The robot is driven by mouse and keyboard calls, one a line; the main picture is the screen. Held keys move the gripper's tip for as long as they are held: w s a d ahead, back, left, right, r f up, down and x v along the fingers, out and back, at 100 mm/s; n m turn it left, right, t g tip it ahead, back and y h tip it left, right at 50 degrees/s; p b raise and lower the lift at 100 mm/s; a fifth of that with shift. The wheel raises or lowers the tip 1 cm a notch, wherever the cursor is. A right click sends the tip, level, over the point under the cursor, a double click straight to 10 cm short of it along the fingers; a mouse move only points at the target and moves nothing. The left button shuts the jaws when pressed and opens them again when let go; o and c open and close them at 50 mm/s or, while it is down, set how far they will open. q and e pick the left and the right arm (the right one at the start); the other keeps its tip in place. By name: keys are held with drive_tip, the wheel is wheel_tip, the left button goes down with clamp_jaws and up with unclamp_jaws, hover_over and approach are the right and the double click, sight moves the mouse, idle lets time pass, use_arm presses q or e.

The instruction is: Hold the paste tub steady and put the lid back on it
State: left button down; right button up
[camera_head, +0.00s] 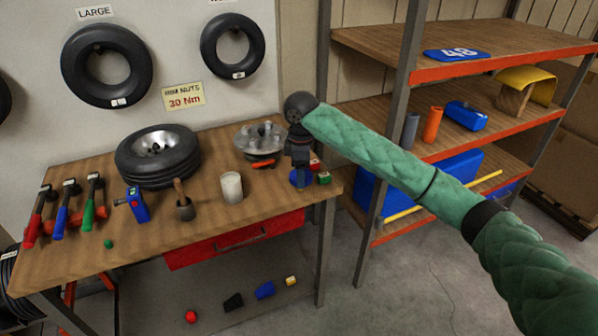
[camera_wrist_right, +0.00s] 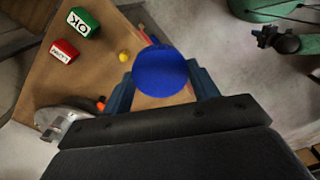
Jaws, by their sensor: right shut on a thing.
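The paste tub (camera_head: 232,188) is a small pale cylinder standing upright near the front edge of the workbench. No lid shows on it. A round blue lid (camera_head: 298,179) is at the bench's right end, below my right gripper (camera_head: 300,168). In the right wrist view the blue lid (camera_wrist_right: 160,72) sits between the two fingers of my right gripper (camera_wrist_right: 163,86), which is shut on it. I cannot tell whether the lid touches the bench. The tub stands to the left of this gripper, apart from it. My left gripper is not in view.
A hub with studs (camera_head: 260,142) stands behind the tub. Green (camera_wrist_right: 83,22) and red (camera_wrist_right: 64,52) blocks lie near the lid.

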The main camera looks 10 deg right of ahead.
drive_tip(key=s+d+f+m, duration=0.5)
drive_tip(key=s+m, duration=0.3)
drive_tip(key=s+d+f+m, duration=0.6)
drive_tip(key=s+m, duration=0.2)
drive_tip(key=shift+f, duration=0.15)
